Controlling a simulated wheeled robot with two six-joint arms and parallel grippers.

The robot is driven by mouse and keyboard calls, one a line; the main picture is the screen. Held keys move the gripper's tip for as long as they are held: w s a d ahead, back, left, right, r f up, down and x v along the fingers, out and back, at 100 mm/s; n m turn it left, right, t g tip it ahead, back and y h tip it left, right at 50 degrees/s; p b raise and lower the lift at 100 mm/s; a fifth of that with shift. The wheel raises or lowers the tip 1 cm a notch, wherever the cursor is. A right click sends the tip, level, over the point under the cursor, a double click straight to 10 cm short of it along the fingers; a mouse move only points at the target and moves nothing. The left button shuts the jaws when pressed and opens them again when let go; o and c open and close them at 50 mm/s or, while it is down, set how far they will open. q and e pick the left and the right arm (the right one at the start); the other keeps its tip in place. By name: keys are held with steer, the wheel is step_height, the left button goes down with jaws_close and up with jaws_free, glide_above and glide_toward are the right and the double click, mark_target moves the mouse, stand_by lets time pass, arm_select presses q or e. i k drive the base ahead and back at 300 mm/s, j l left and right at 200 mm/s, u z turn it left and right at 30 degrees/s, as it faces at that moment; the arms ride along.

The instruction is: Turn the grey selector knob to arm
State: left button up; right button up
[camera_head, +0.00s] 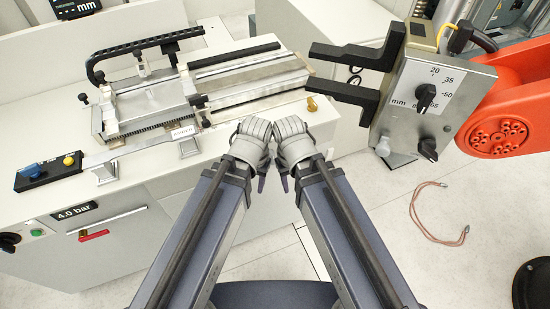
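A grey control box (439,119) is at the right, with a white dial plate reading 20, 35, 50 and mm. A light grey knob (384,146) sticks out at the box's lower left corner. A black pointer knob (425,97) sits on the dial plate, and another black knob (429,149) is below it. No "arm" marking is legible. My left gripper (252,142) and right gripper (292,140) are side by side in the middle, left of the box and apart from the knobs. Their fingertips are not clear, and I see nothing held.
Two black prongs (340,92) reach left from the box. An orange robot arm (505,110) is behind it. A bench with a metal fixture (215,85) fills the left. A reddish cable loop (432,237) lies on the open floor at the right.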

mark_target(272, 155)
steer(key=k+j+z, duration=0.15)
steer(key=z, duration=0.2)
steer(key=k+j+z, duration=0.3)
steer(key=k+z, duration=0.1)
steer(key=z, duration=0.25)
